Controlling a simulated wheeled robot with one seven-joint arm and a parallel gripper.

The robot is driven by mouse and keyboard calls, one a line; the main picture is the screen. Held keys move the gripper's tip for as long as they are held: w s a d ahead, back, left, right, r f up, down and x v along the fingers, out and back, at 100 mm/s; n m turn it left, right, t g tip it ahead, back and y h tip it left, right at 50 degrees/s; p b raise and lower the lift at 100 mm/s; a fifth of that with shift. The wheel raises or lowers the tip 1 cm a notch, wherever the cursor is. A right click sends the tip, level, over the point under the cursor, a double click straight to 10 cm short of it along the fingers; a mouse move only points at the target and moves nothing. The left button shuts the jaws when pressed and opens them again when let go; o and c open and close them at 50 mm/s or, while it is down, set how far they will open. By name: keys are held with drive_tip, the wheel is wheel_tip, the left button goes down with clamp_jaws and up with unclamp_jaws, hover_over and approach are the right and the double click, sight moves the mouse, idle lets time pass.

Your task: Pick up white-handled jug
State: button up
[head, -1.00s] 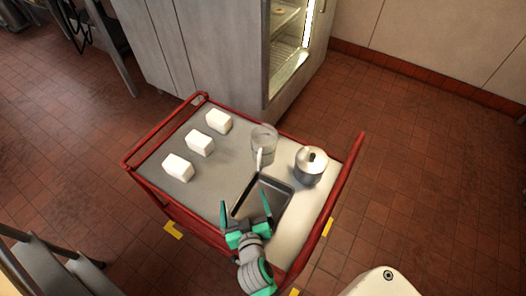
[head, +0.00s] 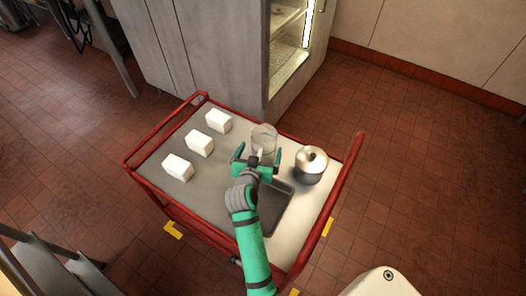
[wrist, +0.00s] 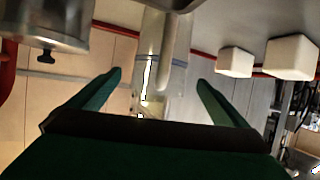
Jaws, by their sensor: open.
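The white-handled jug (head: 264,135) is a clear jug standing upright near the back edge of the cart in the head view. My gripper (head: 258,155) is open just in front of it, partly covering its lower part and handle. In the wrist view, which looks upside down, the jug (wrist: 151,45) and its pale handle (wrist: 168,62) show between the two spread fingers of my gripper (wrist: 159,80). The fingers do not appear to touch the jug.
The red-railed cart (head: 164,126) also bears a lidded metal pot (head: 310,172) right of the jug, and a dark tray (head: 273,212) under my arm. Several white blocks (head: 199,143) stand in a row at the left. A lit cabinet (head: 287,65) stands behind the cart.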

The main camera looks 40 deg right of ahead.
drive_tip(key=x, duration=0.6)
drive_tip(key=shift+f, duration=0.1)
drive_tip(key=c, duration=1.2)
